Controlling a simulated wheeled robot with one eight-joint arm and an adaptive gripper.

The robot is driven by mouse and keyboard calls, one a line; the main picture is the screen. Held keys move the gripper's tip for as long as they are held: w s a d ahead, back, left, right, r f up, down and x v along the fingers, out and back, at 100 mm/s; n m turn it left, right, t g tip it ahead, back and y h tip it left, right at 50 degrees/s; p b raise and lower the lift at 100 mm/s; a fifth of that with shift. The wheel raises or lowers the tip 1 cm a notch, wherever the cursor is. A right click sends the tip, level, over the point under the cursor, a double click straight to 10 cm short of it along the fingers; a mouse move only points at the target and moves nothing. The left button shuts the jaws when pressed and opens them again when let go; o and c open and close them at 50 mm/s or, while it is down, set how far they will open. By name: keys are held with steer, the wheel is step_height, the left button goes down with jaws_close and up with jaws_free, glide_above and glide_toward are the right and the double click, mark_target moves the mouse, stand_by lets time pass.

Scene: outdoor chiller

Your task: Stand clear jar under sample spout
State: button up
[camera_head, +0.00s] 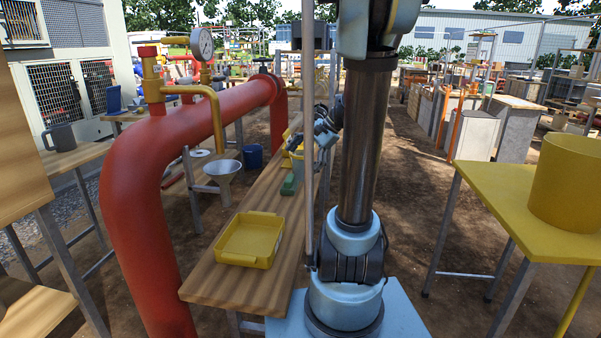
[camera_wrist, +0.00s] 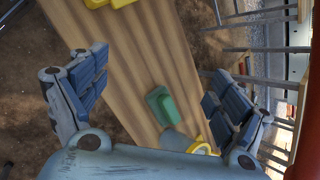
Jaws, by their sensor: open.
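The sample spout appears to be the yellow bent pipe (camera_head: 214,112) on the red pipe; its end points down above a pale funnel (camera_head: 222,168). I cannot pick out a clear jar with certainty. A small greyish shape (camera_wrist: 172,139) beside a yellow object (camera_wrist: 200,147) on the bench shows low in the wrist view, partly hidden by my gripper. My gripper (camera_wrist: 157,75) is open and empty above the wooden bench (camera_wrist: 135,60), with a green block (camera_wrist: 160,104) in view between its fingers. In the head view it is small and partly hidden behind my arm (camera_head: 326,130).
A yellow tray (camera_head: 249,240) lies on the near end of the bench. The large red pipe (camera_head: 140,190) runs along the bench's left. A blue cup (camera_head: 253,156) is beyond the funnel. A yellow table (camera_head: 500,205) with a yellow bucket (camera_head: 568,180) stands at right.

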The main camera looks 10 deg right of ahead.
steer(key=w+d+m+t+y, duration=0.1)
steer(key=w+d+m+y, duration=0.25)
steer(key=w, duration=0.45)
steer(key=w+d+m+y, duration=0.2)
steer(key=w+d+m, duration=0.15)
steer(key=w, duration=0.55)
steer(key=w+d+f+m+t+y, duration=0.1)
steer(key=w+d+f+m+y, duration=0.1)
steer(key=w+d+f, duration=0.35)
steer(key=w+d+f+m+t+y, duration=0.1)
steer(key=w+d+f+m+y, duration=0.15)
steer(key=d, duration=0.65)
glide_toward(301, 154)
steer(key=s+a+r, duration=0.2)
steer(key=a, duration=0.3)
steer(key=shift+n, duration=0.35)
steer(key=shift+f+x, duration=0.2)
steer(key=shift+x, duration=2.45)
steer(key=shift+s, duration=0.1)
steer(key=c, duration=1.7)
